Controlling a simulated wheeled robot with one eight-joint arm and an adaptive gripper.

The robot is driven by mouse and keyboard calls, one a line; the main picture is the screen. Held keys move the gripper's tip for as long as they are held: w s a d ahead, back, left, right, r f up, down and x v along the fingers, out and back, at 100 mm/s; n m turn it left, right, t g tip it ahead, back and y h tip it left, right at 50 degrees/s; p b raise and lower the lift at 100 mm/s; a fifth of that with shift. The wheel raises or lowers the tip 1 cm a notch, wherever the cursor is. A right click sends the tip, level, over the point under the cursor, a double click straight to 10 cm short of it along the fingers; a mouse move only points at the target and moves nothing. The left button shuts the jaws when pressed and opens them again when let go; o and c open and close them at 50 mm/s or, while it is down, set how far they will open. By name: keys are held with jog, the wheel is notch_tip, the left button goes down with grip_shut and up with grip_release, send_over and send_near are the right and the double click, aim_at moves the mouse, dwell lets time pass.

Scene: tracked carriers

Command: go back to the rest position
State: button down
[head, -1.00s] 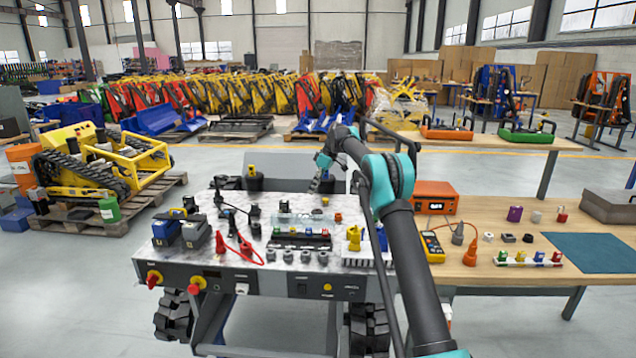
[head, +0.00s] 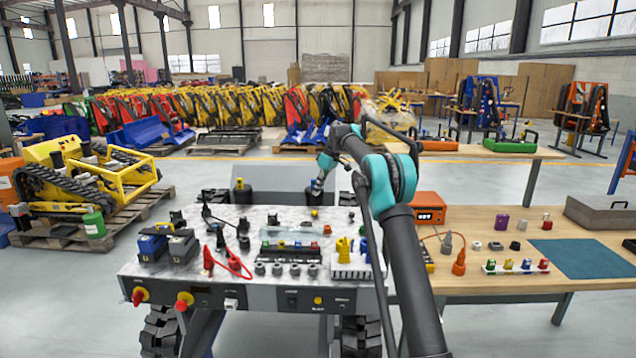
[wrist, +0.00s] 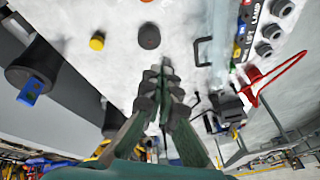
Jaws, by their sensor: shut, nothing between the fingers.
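My gripper (head: 314,193) is at the end of my dark, teal-jointed arm, above the far edge of the speckled carrier top (head: 222,272). In the wrist view my gripper (wrist: 160,92) shows its two ribbed fingers together, shut with nothing between them. The carrier top (wrist: 110,22) lies beyond the fingertips in that view. A yellow knob (wrist: 97,42) and a dark round knob (wrist: 149,36) on it are apart from the fingers.
Blue and dark battery blocks (head: 152,247), a red cable (head: 236,266) and a yellow part (head: 343,248) stand on the carrier. A wooden bench (head: 480,278) with an orange meter box (head: 430,207) is at right. A yellow tracked machine (head: 75,182) sits at left on a pallet.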

jog(key=s+d+r+m+t+h, duration=0.1)
jog(key=s+d+m, duration=0.3)
jog(key=s+d, duration=0.5)
jog(key=s+d+f+m+t+h, duration=0.1)
jog(key=s+f, duration=0.4)
jog(key=s, duration=1)
jog(key=s+d+f+m+t+h, duration=0.1)
jog(key=s+d+f+m, duration=0.3)
jog(key=s, duration=1.2)
jog(key=s+d+f+m+t+h, duration=0.1)
jog(key=s+d+f, duration=0.4)
jog(key=s, duration=1.1)
notch_tip(320, 180, down, 3)
jog(key=shift+s+d+f+m, duration=0.15)
jog(key=shift+d+m, duration=0.2)
jog(key=shift+m, duration=0.55)
